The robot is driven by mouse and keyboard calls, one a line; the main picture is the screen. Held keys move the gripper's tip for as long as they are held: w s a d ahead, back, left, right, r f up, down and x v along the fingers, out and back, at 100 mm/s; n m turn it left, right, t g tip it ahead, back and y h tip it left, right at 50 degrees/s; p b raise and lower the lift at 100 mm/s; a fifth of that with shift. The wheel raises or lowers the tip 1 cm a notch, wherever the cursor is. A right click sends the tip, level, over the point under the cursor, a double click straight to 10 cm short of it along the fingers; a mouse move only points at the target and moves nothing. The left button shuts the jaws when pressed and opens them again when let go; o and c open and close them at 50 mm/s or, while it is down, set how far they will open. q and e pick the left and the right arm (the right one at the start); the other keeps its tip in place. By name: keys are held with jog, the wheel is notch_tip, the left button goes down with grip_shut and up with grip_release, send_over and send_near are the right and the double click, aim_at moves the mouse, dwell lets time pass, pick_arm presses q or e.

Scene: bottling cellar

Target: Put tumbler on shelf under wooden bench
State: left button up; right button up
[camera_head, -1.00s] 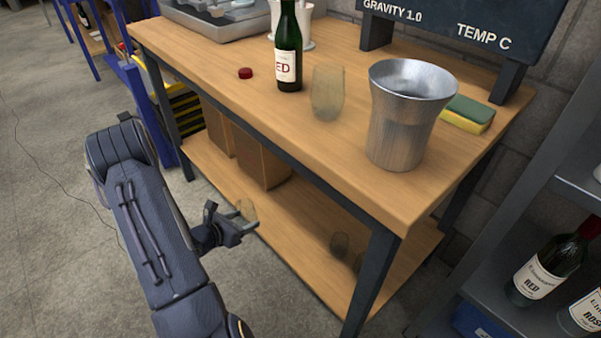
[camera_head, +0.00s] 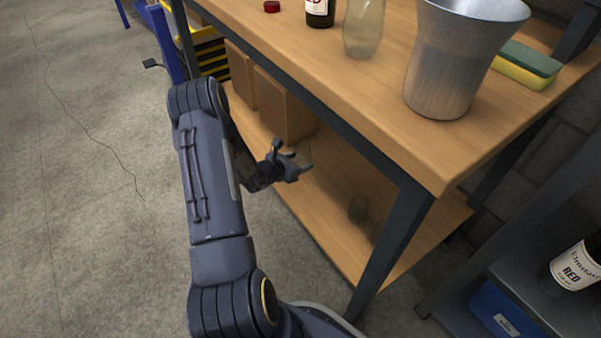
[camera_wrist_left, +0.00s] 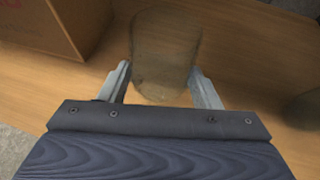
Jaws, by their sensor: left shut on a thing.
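My left gripper (camera_head: 292,162) is at the front of the lower shelf (camera_head: 330,200) of the wooden bench (camera_head: 400,130), under its top. It is shut on a smoky see-through tumbler (camera_wrist_left: 165,55), which stands out between the two fingers in the left wrist view. In the head view the held tumbler is faint and partly hidden by the gripper. I cannot tell whether its base touches the shelf. Another tumbler (camera_head: 358,208) stands on the lower shelf to the right. A further tumbler (camera_head: 364,28) stands on the bench top. My right gripper is not in view.
Cardboard boxes (camera_head: 284,105) stand on the lower shelf just behind and left of the gripper. A dark bench leg (camera_head: 393,245) stands at the front right. A metal bucket (camera_head: 450,65) and a sponge (camera_head: 525,65) are on top. Bare shelf lies between the boxes and the standing tumbler.

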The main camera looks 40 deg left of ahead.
pick_arm(q)
jog(key=shift+w+f, duration=0.35)
jog(key=shift+f, duration=0.15)
jog(key=f+b, duration=0.2)
jog(key=f, duration=0.1)
jog(key=shift+w+f, duration=0.2)
jog(key=shift+r, duration=0.1)
jog(key=o, duration=1.1)
jog(key=shift+c, duration=0.2)
